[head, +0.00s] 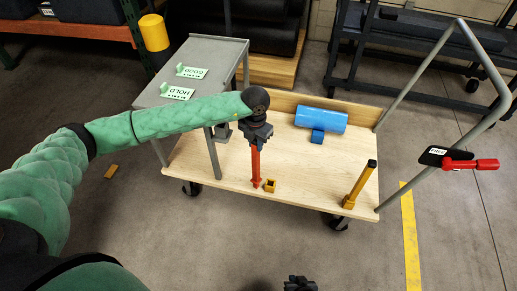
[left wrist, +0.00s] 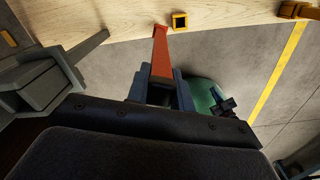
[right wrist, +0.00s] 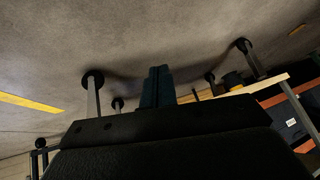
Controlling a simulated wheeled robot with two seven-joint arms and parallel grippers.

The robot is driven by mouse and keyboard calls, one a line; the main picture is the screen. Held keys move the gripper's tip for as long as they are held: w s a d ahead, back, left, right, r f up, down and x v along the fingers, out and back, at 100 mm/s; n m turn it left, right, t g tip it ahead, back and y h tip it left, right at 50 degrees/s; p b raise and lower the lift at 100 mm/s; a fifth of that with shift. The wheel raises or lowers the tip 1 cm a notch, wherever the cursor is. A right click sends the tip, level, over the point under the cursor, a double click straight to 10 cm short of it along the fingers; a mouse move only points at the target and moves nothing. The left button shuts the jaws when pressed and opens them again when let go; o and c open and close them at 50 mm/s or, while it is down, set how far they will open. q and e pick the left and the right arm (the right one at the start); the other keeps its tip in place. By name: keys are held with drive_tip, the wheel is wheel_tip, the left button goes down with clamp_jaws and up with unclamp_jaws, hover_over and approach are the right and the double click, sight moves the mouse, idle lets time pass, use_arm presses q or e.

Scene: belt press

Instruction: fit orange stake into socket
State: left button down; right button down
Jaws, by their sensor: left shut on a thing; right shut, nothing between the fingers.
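My left gripper (head: 256,142) is shut on the orange stake (head: 255,165), which hangs upright below it over the wooden deck. The stake also shows in the left wrist view (left wrist: 161,52), running out from the fingers (left wrist: 160,90). Its lower end appears just left of a small yellow square socket (head: 269,185) with a dark opening, beside it and not in it. The socket also shows in the left wrist view (left wrist: 180,21). Whether the stake's tip touches the deck I cannot tell. My right gripper (head: 300,284) is shut and empty, at the bottom of the head view; its fingers show in the right wrist view (right wrist: 158,85).
The wooden cart deck (head: 310,180) carries a yellow stake (head: 361,181) standing at its right front corner and a blue cylinder (head: 321,121) at the back. A grey side table (head: 215,60) with GOOD and HOLD signs adjoins the left. A red-handled tool (head: 470,163) is at right.

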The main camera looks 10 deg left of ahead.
use_arm(q)
drive_tip(key=shift+w+d+f+n+b, duration=0.1)
drive_tip(key=shift+w+f+n+b, duration=0.2)
drive_tip(key=shift+n, duration=0.4)
drive_tip(key=shift+w+d+f+n+b, duration=0.2)
drive_tip(key=shift+n+b, duration=0.2)
drive_tip(key=shift+n, duration=0.3)
drive_tip(key=shift+w+d+f+n+b, duration=0.15)
drive_tip(key=shift+f+n+b, duration=0.15)
drive_tip(key=shift+n, duration=0.4)
use_arm(e)
drive_tip(key=shift+w+a+f+t, duration=0.15)
drive_tip(key=shift+a+f+t, duration=0.25)
drive_tip(key=shift+a+f, duration=0.25)
use_arm(q)
drive_tip(key=shift+a, duration=0.1)
use_arm(e)
drive_tip(key=shift+f, duration=0.2)
use_arm(q)
drive_tip(key=a+b, duration=0.1)
drive_tip(key=a, duration=0.4)
drive_tip(key=shift+w+a, duration=0.1)
drive_tip(key=shift+a, duration=0.3)
use_arm(e)
drive_tip(key=shift+f, duration=0.25)
drive_tip(key=shift+f, duration=0.3)
